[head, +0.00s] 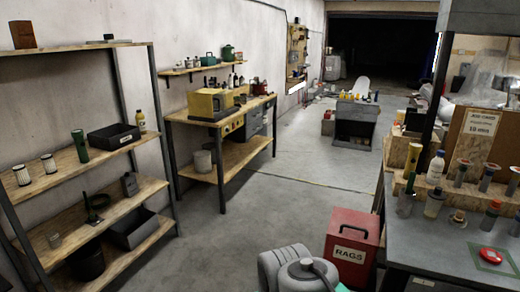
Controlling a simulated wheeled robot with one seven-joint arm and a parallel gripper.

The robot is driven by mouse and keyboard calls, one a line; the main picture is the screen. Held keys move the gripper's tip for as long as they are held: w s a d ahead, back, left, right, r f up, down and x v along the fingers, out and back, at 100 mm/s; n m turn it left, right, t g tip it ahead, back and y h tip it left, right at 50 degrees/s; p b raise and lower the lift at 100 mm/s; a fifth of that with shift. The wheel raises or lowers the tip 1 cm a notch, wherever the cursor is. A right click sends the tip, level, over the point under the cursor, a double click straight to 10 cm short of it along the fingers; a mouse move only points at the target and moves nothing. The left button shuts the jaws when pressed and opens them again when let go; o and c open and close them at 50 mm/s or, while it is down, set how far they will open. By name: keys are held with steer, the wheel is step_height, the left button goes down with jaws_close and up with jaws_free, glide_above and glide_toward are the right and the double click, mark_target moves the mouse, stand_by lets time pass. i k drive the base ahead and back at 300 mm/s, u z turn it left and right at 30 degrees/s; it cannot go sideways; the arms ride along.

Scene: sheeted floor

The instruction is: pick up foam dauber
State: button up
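I cannot single out the foam dauber with certainty; the small tools are too small to tell apart. Several handled tools stand in a wooden rack (425,185) on the grey workbench (430,245) at the right. A small tan-and-dark item (457,219) lies on the bench top in front of the rack. A white bottle (436,167) stands at the rack's left part. A round red item (491,256) lies on a green patch near the bench front. My gripper is not in view.
A red box marked RAGS (351,245) stands on the floor left of the workbench. A wooden shelf unit (75,170) stands at the left, and a wooden bench (220,115) stands along the wall. The concrete floor (255,215) between them is mostly clear.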

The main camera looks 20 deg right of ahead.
mark_target(460, 213)
steer(key=z, duration=1)
steer(key=i, duration=1)
steer(key=z, duration=0.7)
steer(key=i, duration=0.5)
steer(key=u, duration=0.05)
